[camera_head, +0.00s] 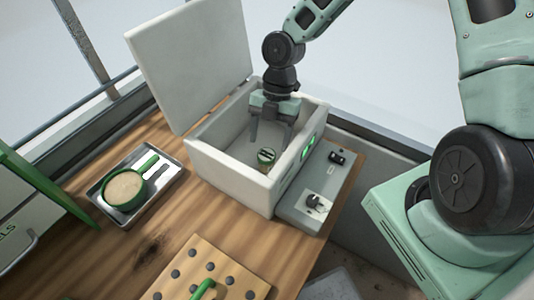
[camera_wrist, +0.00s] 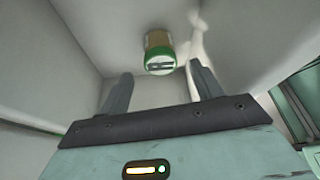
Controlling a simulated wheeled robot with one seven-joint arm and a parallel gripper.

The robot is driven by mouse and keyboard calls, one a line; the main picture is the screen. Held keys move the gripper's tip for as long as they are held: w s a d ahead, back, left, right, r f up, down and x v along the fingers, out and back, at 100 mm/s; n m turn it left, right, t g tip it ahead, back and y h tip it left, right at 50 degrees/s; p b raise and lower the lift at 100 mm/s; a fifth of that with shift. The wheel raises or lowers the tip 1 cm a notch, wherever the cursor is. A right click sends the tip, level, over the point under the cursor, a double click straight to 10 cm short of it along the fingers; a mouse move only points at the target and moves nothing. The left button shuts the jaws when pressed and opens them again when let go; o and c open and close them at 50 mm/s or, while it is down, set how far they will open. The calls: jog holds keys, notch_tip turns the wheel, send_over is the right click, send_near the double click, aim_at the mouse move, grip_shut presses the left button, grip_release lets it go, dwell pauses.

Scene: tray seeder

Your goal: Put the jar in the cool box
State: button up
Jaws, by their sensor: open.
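The cool box (camera_head: 233,182) is a white open box on the wooden bench, with its lid (camera_head: 190,62) raised at the back left. The jar (camera_head: 266,155), small with a green and white lid, is inside the box on its floor. In the wrist view the jar (camera_wrist: 160,52) shows its tan side and green rim, beyond my fingertips. My gripper (camera_head: 268,136) is over the box opening with its fingers reaching inside. It is open and empty, and the wrist view shows a clear gap between the fingers (camera_wrist: 157,78) and the jar.
A grey control unit (camera_head: 318,188) adjoins the box's right side. A wooden board with dark holes (camera_head: 205,270) is in front. Bare bench lies between.

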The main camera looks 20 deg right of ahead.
jog(key=s+a+r+m+t+h, duration=0.1)
jog(key=s+a+r+m, duration=0.1)
jog(key=s+r+m, duration=0.6)
jog(key=s+a+r+m+t+h, duration=0.1)
jog(key=s+a+r+m+t, duration=0.1)
jog(key=s+r+m, duration=0.7)
jog(key=shift+s+a+m+h, duration=0.3)
jog(key=shift+s+a+m, duration=0.45)
jog(key=shift+m, duration=0.35)
jog(key=shift+w+f+b, duration=0.1)
jog(key=shift+f+b, duration=0.75)
jog(key=shift+b, duration=0.2)
